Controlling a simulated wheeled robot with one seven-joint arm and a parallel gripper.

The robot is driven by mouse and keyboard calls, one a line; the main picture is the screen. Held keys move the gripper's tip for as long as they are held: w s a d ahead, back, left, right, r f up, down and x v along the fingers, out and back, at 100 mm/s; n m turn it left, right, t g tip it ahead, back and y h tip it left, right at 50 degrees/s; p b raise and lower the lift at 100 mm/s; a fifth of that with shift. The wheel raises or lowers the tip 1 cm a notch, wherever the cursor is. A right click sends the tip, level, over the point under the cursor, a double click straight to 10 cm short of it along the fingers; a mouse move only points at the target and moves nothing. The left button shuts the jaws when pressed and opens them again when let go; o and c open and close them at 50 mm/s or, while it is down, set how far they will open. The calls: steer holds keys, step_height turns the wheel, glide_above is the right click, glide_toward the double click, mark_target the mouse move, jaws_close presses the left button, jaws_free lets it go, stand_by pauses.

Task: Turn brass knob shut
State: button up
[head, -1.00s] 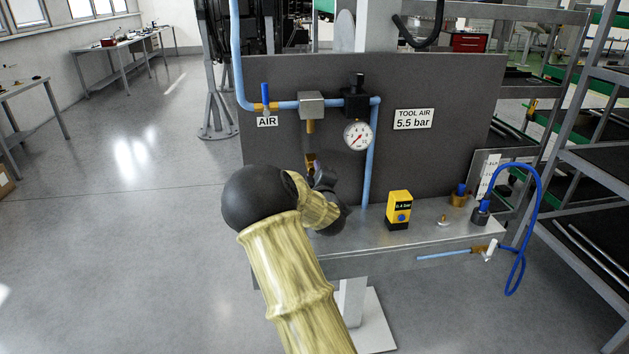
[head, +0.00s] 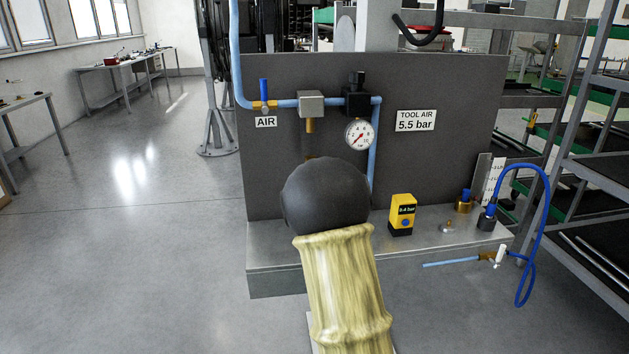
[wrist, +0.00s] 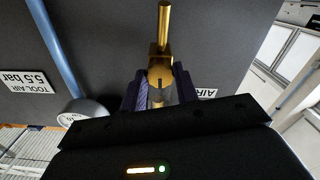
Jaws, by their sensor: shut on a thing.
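The brass knob (wrist: 160,74) shows in the wrist view between the two dark fingers of my gripper (wrist: 158,88), which is shut on it. A brass rod (wrist: 163,28) stands out from the knob towards the top of that picture. In the head view, a brass stem (head: 310,126) hangs below the grey block (head: 311,104) on the air line. My round dark arm joint hides my gripper and most of the area below that stem there. How far the knob is turned cannot be told.
The blue valve lever (head: 264,89) stands upright above the AIR label (head: 266,122). A pressure gauge (head: 360,134) hangs to the right. A yellow gauge box (head: 402,214) and brass fittings (head: 464,203) stand on the metal shelf (head: 275,257). A blue hose (head: 547,215) loops at the right.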

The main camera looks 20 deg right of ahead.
steer(key=shift+f+m, duration=0.25)
steer(key=shift+m, duration=0.15)
steer(key=o, duration=1)
steer(key=shift+r, duration=0.1)
steer(key=shift+s, duration=0.1)
steer(key=b+v, duration=0.2)
steer(key=v, duration=1.5)
steer(key=shift+s+r, duration=0.15)
steer(key=shift+s, duration=0.05)
